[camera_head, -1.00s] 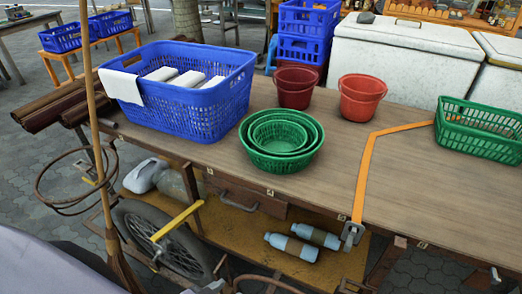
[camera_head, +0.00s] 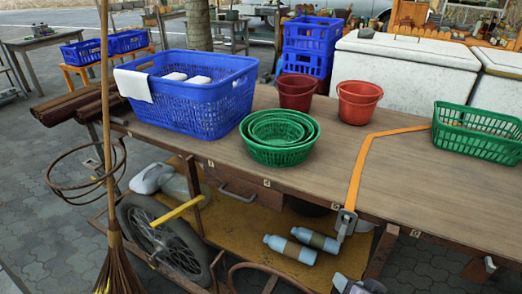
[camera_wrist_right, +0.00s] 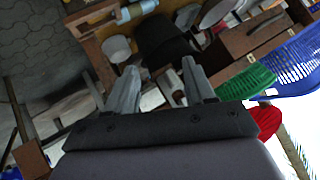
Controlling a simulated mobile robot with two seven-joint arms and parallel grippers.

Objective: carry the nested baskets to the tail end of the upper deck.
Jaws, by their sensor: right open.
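The nested baskets (camera_head: 279,140) are round, green and stacked inside one another. They stand upright near the front edge of the wooden upper deck (camera_head: 430,195), right of a big blue basket, in the head view. Green basketwork (camera_wrist_right: 247,82) also shows in the right wrist view. My right gripper (camera_wrist_right: 161,90) is open with nothing between its fingers. In the head view it only just shows at the bottom edge (camera_head: 358,285), lower than the deck and apart from the baskets. My left gripper is not in view.
The blue basket (camera_head: 205,112) holds white cloths. Two red buckets (camera_head: 297,92) (camera_head: 359,104) stand behind the nested baskets. An orange strap (camera_head: 362,165) crosses the deck. A green rectangular basket (camera_head: 480,140) stands at right. The deck between strap and rectangular basket is bare.

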